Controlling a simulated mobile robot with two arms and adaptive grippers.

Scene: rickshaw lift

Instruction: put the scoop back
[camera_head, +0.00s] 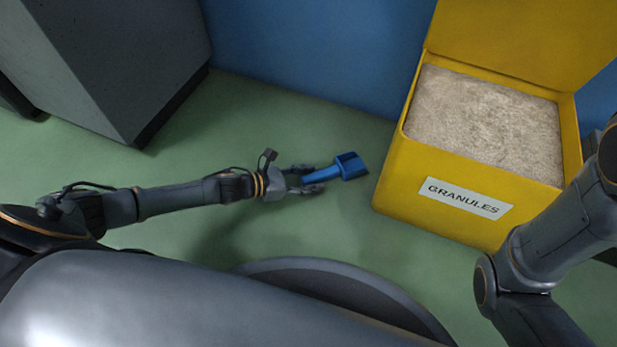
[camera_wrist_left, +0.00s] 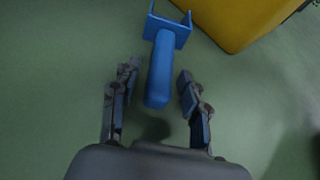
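The blue scoop (camera_head: 350,165) is in front of my left gripper (camera_head: 309,180) in the head view, just left of the yellow granules bin (camera_head: 398,190). In the left wrist view, the scoop's handle (camera_wrist_left: 160,75) points back between the two fingers of my left gripper (camera_wrist_left: 156,82). The fingers stand apart with a gap on either side of the handle, so the gripper is open around its end. The bin is open and filled with pale granules (camera_head: 485,120). My right arm shows at the right of the head view, but its gripper is out of sight.
A dark grey cabinet (camera_head: 110,60) stands at the upper left. A blue wall (camera_head: 310,50) runs behind. The bin's raised yellow lid (camera_head: 530,35) is at the upper right. The green floor (camera_head: 260,120) around the scoop is clear.

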